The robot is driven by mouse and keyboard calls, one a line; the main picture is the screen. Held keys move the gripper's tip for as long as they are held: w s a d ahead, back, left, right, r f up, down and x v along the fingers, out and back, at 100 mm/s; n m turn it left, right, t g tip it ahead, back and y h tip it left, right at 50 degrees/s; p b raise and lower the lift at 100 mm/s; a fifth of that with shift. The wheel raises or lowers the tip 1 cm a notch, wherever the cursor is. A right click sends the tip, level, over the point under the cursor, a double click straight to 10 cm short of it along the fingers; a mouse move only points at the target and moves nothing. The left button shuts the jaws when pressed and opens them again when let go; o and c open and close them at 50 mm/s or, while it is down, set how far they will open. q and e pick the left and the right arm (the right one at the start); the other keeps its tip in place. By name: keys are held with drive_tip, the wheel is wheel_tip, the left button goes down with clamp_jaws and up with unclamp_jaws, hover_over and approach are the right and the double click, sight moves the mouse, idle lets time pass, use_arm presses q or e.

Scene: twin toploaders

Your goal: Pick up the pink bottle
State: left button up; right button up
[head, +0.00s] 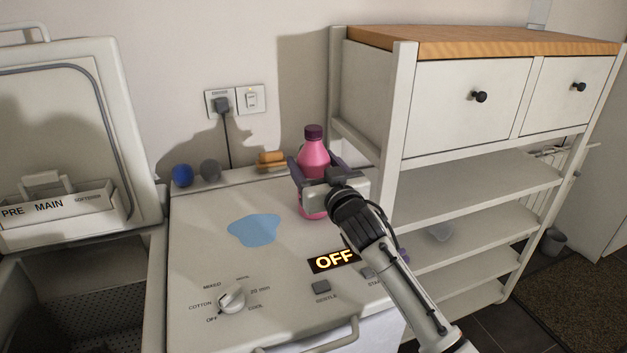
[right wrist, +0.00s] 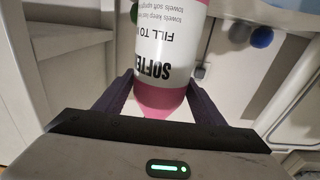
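The pink bottle (head: 314,155) with a dark purple cap stands upright on the top of the right-hand toploader, near its back right. My right gripper (head: 316,174) is at the bottle's middle, with one finger on each side. The gripper body hides part of the bottle in the head view. My left gripper is not in view.
A blue puddle-like patch (head: 255,229) lies left of the bottle. A blue ball (head: 182,175), a grey ball (head: 210,170) and an orange-brown object (head: 271,158) sit along the back ledge. A white shelf unit (head: 404,110) stands close on the right. The left toploader's lid (head: 125,120) is open.

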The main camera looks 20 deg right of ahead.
drive_tip(key=c, duration=1.1)
drive_tip(key=shift+r, duration=0.2)
drive_tip(key=shift+c, duration=0.9)
